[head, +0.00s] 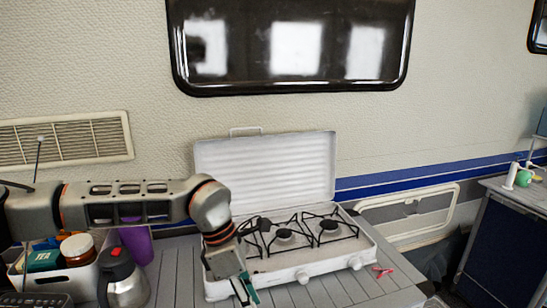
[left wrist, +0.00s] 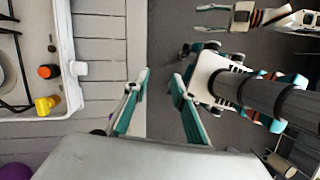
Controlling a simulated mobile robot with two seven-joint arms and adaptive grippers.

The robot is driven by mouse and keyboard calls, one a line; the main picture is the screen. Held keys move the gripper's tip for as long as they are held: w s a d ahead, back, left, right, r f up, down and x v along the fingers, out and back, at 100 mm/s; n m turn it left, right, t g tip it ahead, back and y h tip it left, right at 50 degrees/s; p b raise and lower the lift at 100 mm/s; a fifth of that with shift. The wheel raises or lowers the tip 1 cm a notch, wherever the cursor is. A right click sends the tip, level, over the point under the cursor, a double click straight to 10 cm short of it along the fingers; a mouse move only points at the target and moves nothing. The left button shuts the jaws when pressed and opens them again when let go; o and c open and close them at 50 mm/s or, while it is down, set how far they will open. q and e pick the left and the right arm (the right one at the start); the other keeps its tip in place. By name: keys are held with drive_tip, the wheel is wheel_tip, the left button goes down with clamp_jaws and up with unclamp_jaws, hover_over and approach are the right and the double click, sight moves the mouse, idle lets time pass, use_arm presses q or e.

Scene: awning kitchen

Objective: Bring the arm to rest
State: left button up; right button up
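My left arm comes in from the left in the head view, above the counter. Its gripper (head: 244,288) points down at the front of the white camping stove (head: 310,272). In the left wrist view the left gripper (left wrist: 160,88) has its two teal-lined fingers spread, with nothing between them. The counter's front edge and the dark floor lie beneath them. My right gripper (left wrist: 213,18) shows at the top right of the left wrist view, with its fingers apart and nothing seen between them. It is not in the head view.
The stove's lid (head: 265,170) stands open against the wall. A steel pot with a dark lid (head: 122,284), a purple container (head: 137,243) and a white bin (head: 52,279) with a jar stand at left. A small pink item (head: 383,270) lies right of the stove. Slatted counter is bare in front.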

use_arm(q)
drive_tip(key=s+d+r+g+h, duration=0.1)
drive_tip(key=s+d+r+h, duration=0.1)
drive_tip(key=s+d+h, duration=0.5)
drive_tip(key=s+d+r+g+h, duration=0.1)
drive_tip(key=s+d+r+g, duration=0.3)
drive_tip(key=d, duration=0.7)
drive_tip(key=s+d+r+n+t+h, duration=0.2)
drive_tip(key=d+r+n+t+h, duration=0.2)
drive_tip(key=r+n+t+h, duration=0.65)
drive_tip(key=w+a+r+n+t+y, duration=0.3)
drive_tip(key=w+a+n+t+y, duration=0.6)
drive_tip(key=w+a+n+t, duration=0.8)
drive_tip(key=s+a+f+n+g+y, duration=0.2)
drive_tip(key=a+f+n+g+y, duration=0.2)
drive_tip(key=a+f+n+y, duration=1)
drive_tip(key=s+a+f+n+g+y, duration=0.4)
drive_tip(key=s+a+f+g, duration=0.6)
drive_tip(key=s+a+f, duration=1.2)
drive_tip(key=w+d+f+n+t+h, duration=0.2)
drive_tip(key=d+f+h, duration=0.5)
drive_tip(key=d+f, duration=0.7)
drive_tip(key=shift+w+f+n+t, duration=0.15)
drive_tip(key=shift+f+n+t, duration=0.35)
drive_tip(key=shift+t, duration=0.25)
